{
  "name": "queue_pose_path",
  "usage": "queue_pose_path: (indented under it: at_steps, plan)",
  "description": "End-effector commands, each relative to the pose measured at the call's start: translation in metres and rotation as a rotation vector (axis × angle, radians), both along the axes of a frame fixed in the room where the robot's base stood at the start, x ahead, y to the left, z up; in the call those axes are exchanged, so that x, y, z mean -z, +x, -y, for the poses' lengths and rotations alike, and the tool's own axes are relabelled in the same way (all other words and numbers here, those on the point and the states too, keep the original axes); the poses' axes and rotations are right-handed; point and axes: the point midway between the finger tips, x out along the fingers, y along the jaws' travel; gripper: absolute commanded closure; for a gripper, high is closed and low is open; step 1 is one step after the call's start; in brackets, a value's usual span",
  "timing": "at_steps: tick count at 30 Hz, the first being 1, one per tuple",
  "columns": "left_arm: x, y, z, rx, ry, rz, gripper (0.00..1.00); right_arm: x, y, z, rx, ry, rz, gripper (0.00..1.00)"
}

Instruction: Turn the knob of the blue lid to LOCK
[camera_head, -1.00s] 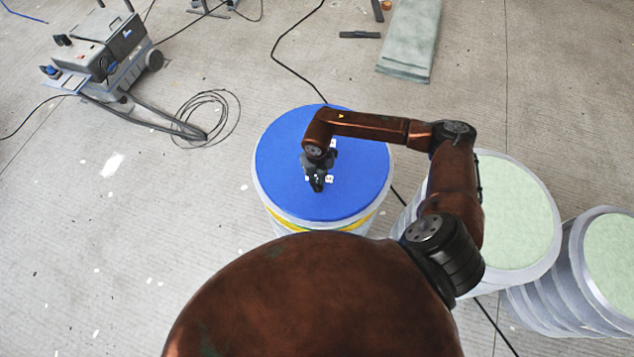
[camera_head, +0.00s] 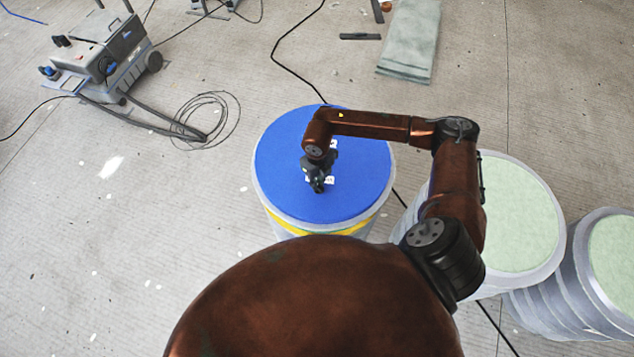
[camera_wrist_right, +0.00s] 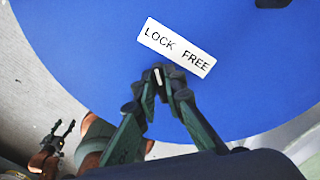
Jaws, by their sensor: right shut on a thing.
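The blue lid (camera_head: 275,160) tops a white drum with a yellow band. My right gripper (camera_head: 318,186) reaches down onto the lid's middle; in the right wrist view its fingers (camera_wrist_right: 160,90) are shut on the small dark knob (camera_wrist_right: 157,72). Fingers hide most of the knob. Its white mark shows between the fingertips and points up, roughly toward the word LOCK. A white label (camera_wrist_right: 177,48) reading LOCK and FREE lies beside the knob. My left gripper (camera_wrist_right: 62,130) shows small at the left of the wrist view, its fingers apart; the head view does not show it.
Drums with pale green tops (camera_head: 515,215) stand right of the blue-lidded one. A grey machine (camera_head: 105,60) with a coiled cable is at the upper left. A green-grey sheet (camera_head: 410,40) lies at the back. Floor to the left is mostly clear.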

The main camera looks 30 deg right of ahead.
Motion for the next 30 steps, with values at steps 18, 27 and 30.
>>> queue_pose_path:
  at_steps: [18,27,30]
  plan:
    - [0.0,-0.002,-0.002,0.0,0.002,-0.002,0.46,-0.001,0.0,0.0,0.0,0.0,0.0,0.72]
    - [0.0,0.0,-0.001,0.0,0.001,-0.001,0.46,-0.041,0.001,0.0,-0.001,0.0,0.004,0.72]
    - [0.0,0.0,-0.001,0.0,0.0,0.0,0.46,-0.062,0.001,0.001,0.0,-0.001,0.004,0.72]
